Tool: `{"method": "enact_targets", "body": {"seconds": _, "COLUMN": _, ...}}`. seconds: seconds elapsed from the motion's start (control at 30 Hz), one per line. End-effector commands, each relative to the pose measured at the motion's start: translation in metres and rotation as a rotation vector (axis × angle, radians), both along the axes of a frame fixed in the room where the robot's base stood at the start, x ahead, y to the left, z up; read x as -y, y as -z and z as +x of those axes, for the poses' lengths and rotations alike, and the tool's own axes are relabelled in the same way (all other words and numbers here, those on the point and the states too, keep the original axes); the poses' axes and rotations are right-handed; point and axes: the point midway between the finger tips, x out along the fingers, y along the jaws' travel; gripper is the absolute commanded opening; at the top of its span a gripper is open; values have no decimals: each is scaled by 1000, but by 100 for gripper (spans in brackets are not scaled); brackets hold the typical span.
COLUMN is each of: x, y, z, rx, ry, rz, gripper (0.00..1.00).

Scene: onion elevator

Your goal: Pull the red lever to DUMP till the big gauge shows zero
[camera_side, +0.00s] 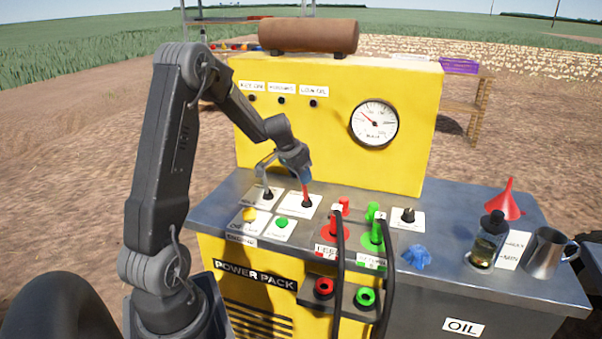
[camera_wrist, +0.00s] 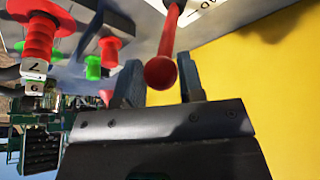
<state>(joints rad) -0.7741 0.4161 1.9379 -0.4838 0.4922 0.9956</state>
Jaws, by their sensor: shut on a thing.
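The red lever (camera_side: 305,194) rises from a white-labelled plate on the bench top, in front of the yellow panel. My gripper (camera_side: 304,178) is at its upper end, shut on it. The writing on the lever's plate is too small to read in the side view. The big gauge (camera_side: 374,124) is on the yellow panel; its red needle points to the upper left, and its figures are not legible.
Yellow (camera_side: 249,214) and green (camera_side: 281,223) buttons are in front. Red (camera_side: 333,230) and green (camera_side: 374,235) couplings with black hoses stand to the right. A bottle (camera_side: 488,240), red funnel (camera_side: 505,201) and metal jug (camera_side: 546,252) are far right.

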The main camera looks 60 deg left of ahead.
Motion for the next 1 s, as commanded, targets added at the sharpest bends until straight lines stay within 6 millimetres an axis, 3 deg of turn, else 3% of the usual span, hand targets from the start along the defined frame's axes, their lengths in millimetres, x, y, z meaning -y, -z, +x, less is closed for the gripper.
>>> {"method": "enact_targets", "body": {"seconds": 0.03, "x": 9, "y": 8, "z": -4, "rx": -23, "ry": 13, "rz": -24, "gripper": 0}}
{"method": "enact_targets", "body": {"seconds": 0.3, "x": 9, "y": 9, "z": -5, "rx": -24, "ry": 15, "rz": -24, "gripper": 0}}
{"method": "enact_targets", "body": {"seconds": 0.33, "x": 9, "y": 9, "z": -5, "rx": -24, "ry": 15, "rz": -24, "gripper": 36}}
{"method": "enact_targets", "body": {"seconds": 0.6, "x": 7, "y": 7, "z": -4, "rx": -20, "ry": 10, "rz": -20, "gripper": 60}}
{"method": "enact_targets", "body": {"seconds": 0.87, "x": 5, "y": 3, "z": -4, "rx": -15, "ry": 6, "rz": -15, "gripper": 60}}
{"method": "enact_targets", "body": {"seconds": 1.0, "x": 5, "y": -11, "z": -9, "rx": -11, "ry": 7, "rz": -12, "gripper": 60}}
